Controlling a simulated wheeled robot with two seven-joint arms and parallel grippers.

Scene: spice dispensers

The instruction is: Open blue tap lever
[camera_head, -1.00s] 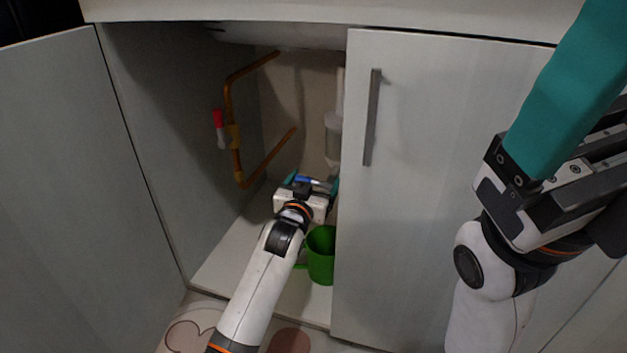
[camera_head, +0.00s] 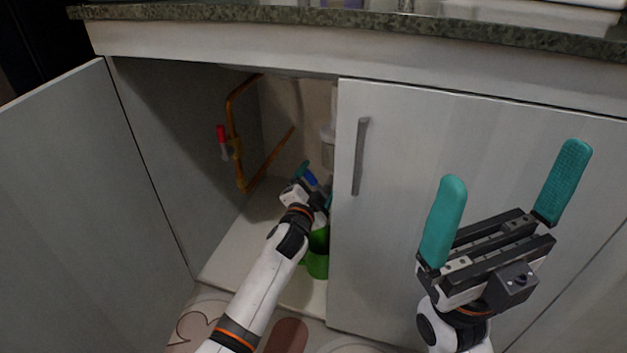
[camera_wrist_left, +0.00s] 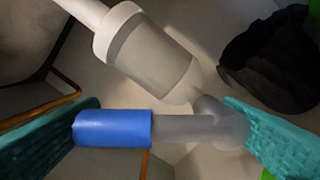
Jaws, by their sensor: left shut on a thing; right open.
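The blue tap lever (camera_head: 311,177) is inside the open cabinet, at the foot of a pale fixture (camera_head: 328,150). In the left wrist view the blue lever (camera_wrist_left: 112,129) lies level, joined to a grey tap body (camera_wrist_left: 190,129) under a clear cylinder (camera_wrist_left: 150,62). My left gripper (camera_head: 315,181) reaches into the cabinet. Its teal fingers are shut on the lever and tap lengthwise, one at the blue end and one at the grey end. My right gripper (camera_head: 505,205) is open and empty in front of the closed door.
A closed white door (camera_head: 420,150) with a grey handle (camera_head: 360,157) stands right of the opening. An open door (camera_head: 80,200) is at left. A copper pipe (camera_head: 238,165) with a red-handled valve (camera_head: 221,136) runs on the left.

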